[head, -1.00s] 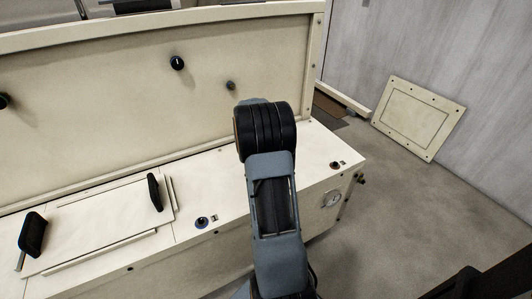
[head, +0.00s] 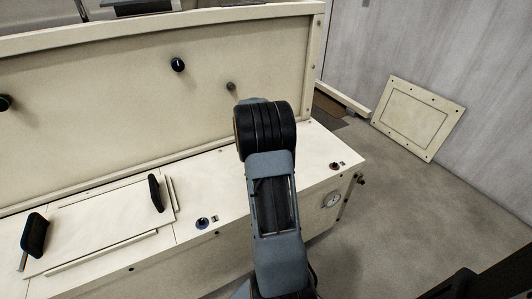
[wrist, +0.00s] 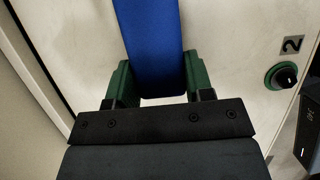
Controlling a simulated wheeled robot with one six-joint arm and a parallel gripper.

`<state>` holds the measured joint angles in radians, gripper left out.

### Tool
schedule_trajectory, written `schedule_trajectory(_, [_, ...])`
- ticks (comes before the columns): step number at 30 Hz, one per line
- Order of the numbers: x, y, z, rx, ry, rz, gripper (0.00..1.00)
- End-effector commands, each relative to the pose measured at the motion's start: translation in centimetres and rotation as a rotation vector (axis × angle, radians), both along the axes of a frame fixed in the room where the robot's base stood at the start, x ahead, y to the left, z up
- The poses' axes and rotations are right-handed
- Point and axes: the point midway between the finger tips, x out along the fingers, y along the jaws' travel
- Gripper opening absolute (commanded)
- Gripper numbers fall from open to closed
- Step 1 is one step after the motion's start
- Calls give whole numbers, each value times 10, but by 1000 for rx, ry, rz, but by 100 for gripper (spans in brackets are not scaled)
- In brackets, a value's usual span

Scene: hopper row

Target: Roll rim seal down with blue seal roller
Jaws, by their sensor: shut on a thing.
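In the wrist view the blue seal roller (wrist: 154,45) shows as a long blue bar that runs up out of the top edge. My gripper (wrist: 155,82) is shut on it, with a green finger on each side. The far end of the roller is out of the picture. A cream panel surface lies behind it. In the head view my arm blocks the gripper and the roller from sight. I cannot make out the rim seal in either view.
A cream hopper bench (head: 100,225) has a hatch with two black handles (head: 155,193) at left. A black knob (wrist: 285,76) beside a "2" label is right of my gripper. A loose cream panel (head: 418,117) leans at the wall.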

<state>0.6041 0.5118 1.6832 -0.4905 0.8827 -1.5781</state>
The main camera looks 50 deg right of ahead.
Motion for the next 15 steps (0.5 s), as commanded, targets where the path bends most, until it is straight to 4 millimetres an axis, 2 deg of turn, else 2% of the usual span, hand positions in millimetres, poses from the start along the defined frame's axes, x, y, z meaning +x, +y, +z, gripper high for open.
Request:
schedule_trajectory(9, [0, 0, 1, 0, 0, -1, 19])
schedule_trajectory(15, [0, 0, 12, 0, 0, -1, 19])
